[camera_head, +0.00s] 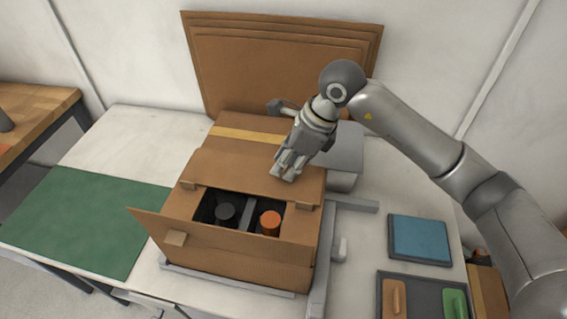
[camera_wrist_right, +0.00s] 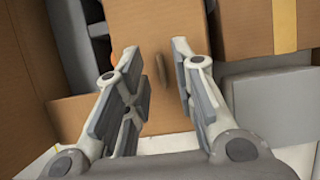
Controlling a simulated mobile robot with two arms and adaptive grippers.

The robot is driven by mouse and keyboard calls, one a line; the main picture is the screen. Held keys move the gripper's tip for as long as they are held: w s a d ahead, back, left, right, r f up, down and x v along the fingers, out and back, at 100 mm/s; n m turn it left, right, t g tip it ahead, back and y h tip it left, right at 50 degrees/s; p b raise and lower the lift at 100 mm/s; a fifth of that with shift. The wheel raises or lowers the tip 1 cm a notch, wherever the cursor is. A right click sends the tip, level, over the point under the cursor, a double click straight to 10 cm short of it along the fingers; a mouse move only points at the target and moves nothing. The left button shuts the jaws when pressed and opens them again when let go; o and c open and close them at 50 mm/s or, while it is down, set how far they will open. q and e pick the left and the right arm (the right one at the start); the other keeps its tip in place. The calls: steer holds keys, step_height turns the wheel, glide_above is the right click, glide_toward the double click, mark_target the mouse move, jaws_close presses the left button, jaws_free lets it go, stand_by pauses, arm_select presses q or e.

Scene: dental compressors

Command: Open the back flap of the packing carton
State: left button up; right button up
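The packing carton (camera_head: 225,262) stands on the white table. The back flap (camera_head: 235,165) lies over the rear part of the top; the front part is open, showing a dark item (camera_head: 225,212) and an orange-topped item (camera_head: 270,218) inside. My right gripper (camera_head: 284,170) is over the back flap, fingers pointing down. In the right wrist view, its fingers (camera_wrist_right: 158,50) are apart, with brown cardboard and a small raised tab (camera_wrist_right: 162,72) between them. Contact is unclear. My left gripper is not in view.
Behind the carton are a brown box with yellow tape (camera_head: 245,134) and leaning cardboard sheets (camera_head: 290,50). A grey box (camera_head: 345,155) stands right of them. A green mat (camera_head: 85,220) lies left; a blue pad (camera_head: 419,239) and a tool tray (camera_head: 425,280) lie right.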

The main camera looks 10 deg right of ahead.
steer(key=shift+x, duration=1.15)
jaws_close()
